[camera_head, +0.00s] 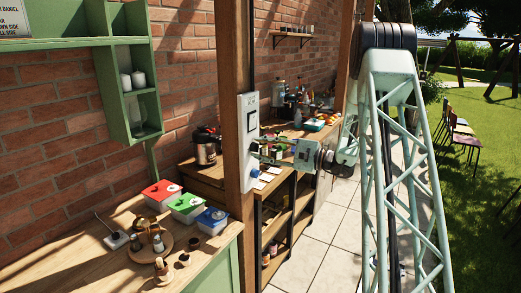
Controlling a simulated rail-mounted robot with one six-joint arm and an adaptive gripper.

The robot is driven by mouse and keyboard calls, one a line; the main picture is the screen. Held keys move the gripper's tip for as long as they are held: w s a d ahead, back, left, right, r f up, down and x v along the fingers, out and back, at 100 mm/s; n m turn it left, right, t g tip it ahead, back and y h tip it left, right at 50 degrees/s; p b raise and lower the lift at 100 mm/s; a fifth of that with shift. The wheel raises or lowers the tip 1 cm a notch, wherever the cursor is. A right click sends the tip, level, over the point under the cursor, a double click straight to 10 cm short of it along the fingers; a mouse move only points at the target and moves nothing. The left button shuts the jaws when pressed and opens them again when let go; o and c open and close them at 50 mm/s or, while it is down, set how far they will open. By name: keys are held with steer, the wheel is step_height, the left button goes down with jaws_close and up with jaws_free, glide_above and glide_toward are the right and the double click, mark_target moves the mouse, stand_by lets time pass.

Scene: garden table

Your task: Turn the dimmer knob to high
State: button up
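A white control panel (249,112) is fixed upright on the wooden post in the middle of the view. It has a dark window near its top. My gripper (259,149) points left at the panel's right face, at about mid-height. Its two fingers are apart, one above the other, with the tips close to the panel. The dimmer knob cannot be made out clearly; the fingers and the steep angle hide that part. I cannot tell whether the fingers touch anything.
The wooden post (229,60) stands between two counters. The left counter (90,258) holds red, green and blue-lidded boxes and a round wooden tray (139,252). The tiled floor (325,235) is clear.

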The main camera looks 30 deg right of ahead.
steer(key=c, duration=0.6)
steer(key=shift+o, duration=0.2)
steer(key=shift+m, duration=0.4)
steer(key=shift+f+m+t+h+p, duration=0.1)
steer(key=shift+m+t+h+p, duration=0.3)
steer(key=shift+m+p, duration=2.6)
steer(key=shift+m+t+h+p, duration=0.1)
steer(key=shift+m+t+p, duration=0.6)
steer(key=shift+m, duration=4.5)
steer(key=o, duration=0.8)
